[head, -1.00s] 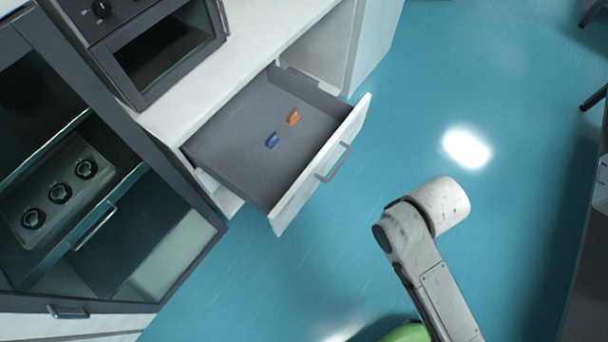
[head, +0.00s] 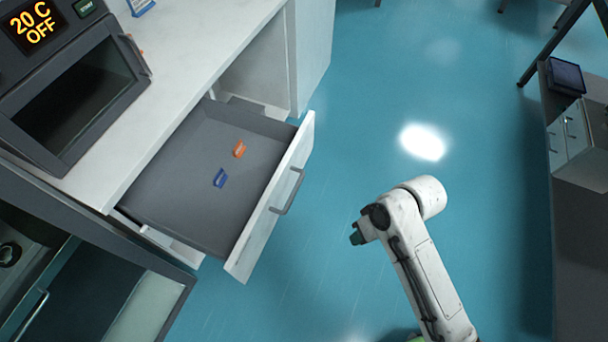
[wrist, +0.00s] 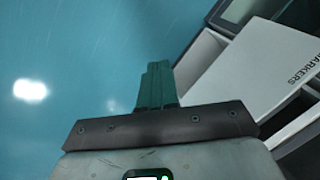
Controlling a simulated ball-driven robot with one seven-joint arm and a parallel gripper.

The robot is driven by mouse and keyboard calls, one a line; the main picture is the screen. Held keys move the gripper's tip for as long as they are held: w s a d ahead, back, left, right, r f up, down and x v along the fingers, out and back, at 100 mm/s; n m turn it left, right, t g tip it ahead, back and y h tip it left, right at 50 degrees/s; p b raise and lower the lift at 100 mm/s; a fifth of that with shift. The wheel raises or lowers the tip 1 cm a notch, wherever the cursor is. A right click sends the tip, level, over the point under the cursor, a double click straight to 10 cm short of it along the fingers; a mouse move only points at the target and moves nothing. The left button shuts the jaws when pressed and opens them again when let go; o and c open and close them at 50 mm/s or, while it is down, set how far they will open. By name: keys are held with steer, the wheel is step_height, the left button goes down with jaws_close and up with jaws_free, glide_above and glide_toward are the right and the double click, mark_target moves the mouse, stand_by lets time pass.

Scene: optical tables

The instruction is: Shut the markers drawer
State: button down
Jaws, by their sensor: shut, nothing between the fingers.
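The markers drawer (head: 191,189) is pulled well out of the white cabinet in the head view. A blue marker (head: 220,178) and an orange marker (head: 239,148) lie inside it. Its white front has a grey handle (head: 288,192). In the wrist view the drawer front (wrist: 262,75) bears the word MARKERS and shows at the right. My gripper (wrist: 157,72) points away over the floor, left of the drawer front in that view, with its green fingers together and empty. In the head view only a small green part of my gripper (head: 357,238) shows, right of the drawer and apart from it.
An oven-like unit (head: 65,90) reading "20 C OFF" stands on the white counter (head: 200,75). A glass-fronted cabinet is at the lower left. A dark bench (head: 575,215) is at the right. Blue floor (head: 330,270) lies clear between drawer and bench.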

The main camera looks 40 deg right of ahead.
steer(key=w+d+f+m+t+y+b, duration=0.1)
steer(key=w+f+m+t+y+b, duration=0.15)
steer(key=w+f+b, duration=0.35)
steer(key=m+t+y+b, duration=0.3)
steer(key=m+t+b, duration=0.4)
steer(key=t+b, duration=0.3)
glide_toward(301, 159)
steer(key=shift+t, duration=0.45)
steer(key=p+x, duration=0.1)
steer(key=x, duration=0.5)
steer(key=shift+w+a+f+p, duration=0.1)
steer(key=shift+w+a+p, duration=0.15)
steer(key=shift+a+p, duration=0.15)
steer(key=shift+w, duration=0.1)
